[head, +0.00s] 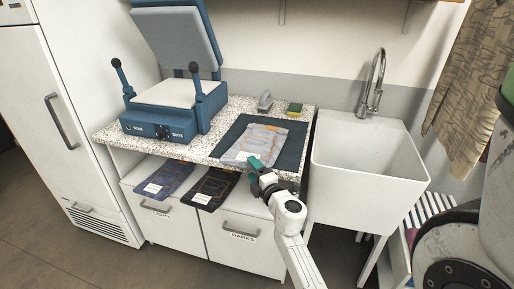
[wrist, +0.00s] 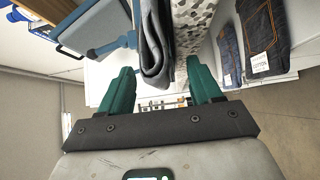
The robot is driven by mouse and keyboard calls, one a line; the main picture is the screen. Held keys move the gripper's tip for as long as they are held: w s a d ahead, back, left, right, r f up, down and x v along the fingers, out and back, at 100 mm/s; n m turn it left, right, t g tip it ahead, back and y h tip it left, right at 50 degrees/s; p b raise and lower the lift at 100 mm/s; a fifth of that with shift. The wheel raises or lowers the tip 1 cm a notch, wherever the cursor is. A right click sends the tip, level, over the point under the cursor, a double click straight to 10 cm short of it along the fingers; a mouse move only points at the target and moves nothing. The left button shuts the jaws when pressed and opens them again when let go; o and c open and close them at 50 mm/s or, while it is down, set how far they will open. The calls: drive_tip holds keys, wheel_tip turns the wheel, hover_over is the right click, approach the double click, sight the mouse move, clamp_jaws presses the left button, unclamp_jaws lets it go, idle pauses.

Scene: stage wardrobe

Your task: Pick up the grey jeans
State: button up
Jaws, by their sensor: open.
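The grey jeans (head: 264,137) lie folded on a dark mat (head: 292,152) on the speckled counter, with a white label near their front edge. My gripper (head: 257,176) is open at the counter's front edge, close to the front of the jeans. In the wrist view the teal fingers of my gripper (wrist: 160,68) stand apart. A folded grey edge of the jeans (wrist: 154,42) shows between and beyond them. I cannot tell whether either finger touches the cloth. Part of the counter edge is hidden behind my gripper in the head view.
Two darker folded jeans, one blue (head: 166,180) and one near-black (head: 211,188), lie below the counter on white cabinets. A blue press (head: 165,122) stands left on the counter. A sponge (head: 295,110) lies behind the mat. A white sink (head: 368,158) stands right.

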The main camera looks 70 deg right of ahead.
clamp_jaws()
idle(0.6)
